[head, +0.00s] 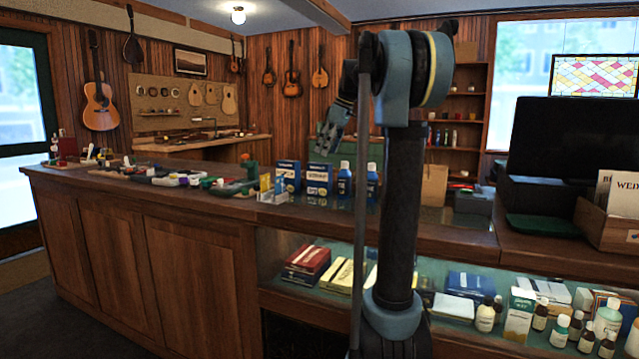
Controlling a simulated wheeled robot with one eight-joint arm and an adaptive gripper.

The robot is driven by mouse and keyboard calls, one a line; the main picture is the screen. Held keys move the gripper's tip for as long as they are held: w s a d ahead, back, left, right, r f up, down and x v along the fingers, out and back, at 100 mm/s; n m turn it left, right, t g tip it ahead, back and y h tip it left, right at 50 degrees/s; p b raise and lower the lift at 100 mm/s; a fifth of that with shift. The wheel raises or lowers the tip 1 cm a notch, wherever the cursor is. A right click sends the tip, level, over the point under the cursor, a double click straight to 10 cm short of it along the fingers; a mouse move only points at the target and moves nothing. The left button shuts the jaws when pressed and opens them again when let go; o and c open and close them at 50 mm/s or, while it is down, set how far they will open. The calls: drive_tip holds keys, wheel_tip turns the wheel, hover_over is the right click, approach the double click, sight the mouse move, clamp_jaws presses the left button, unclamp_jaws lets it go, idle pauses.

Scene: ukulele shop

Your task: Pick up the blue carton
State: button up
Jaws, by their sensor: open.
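Two blue cartons with white label bands stand upright side by side on the wooden counter: the left carton (287,176) and the right carton (318,180). I cannot tell which one is the task's blue carton. My gripper (325,148) hangs in the air at the end of my folded arm, tilted down to the left. In the picture it shows above the right carton and apart from it; how far apart in depth I cannot tell. It is open and holds nothing that I can see.
Blue bottles (344,180) with white caps stand just right of the cartons. Small cards (272,190) stand in front of them. Several small items (185,178) lie along the counter (120,185) to the left. Below, a glass case (275,250) holds boxes and bottles. A monitor (570,140) stands at right.

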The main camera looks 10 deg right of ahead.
sight(316, 177)
drive_tip(key=x, duration=0.6)
drive_tip(key=shift+a+f, duration=0.2)
drive_tip(key=shift+f, duration=0.05)
drive_tip(key=shift+x, duration=2.9)
drive_tip(key=shift+s+d+f, duration=0.1)
drive_tip(key=shift+s+d, duration=0.05)
drive_tip(key=c, duration=1.2)
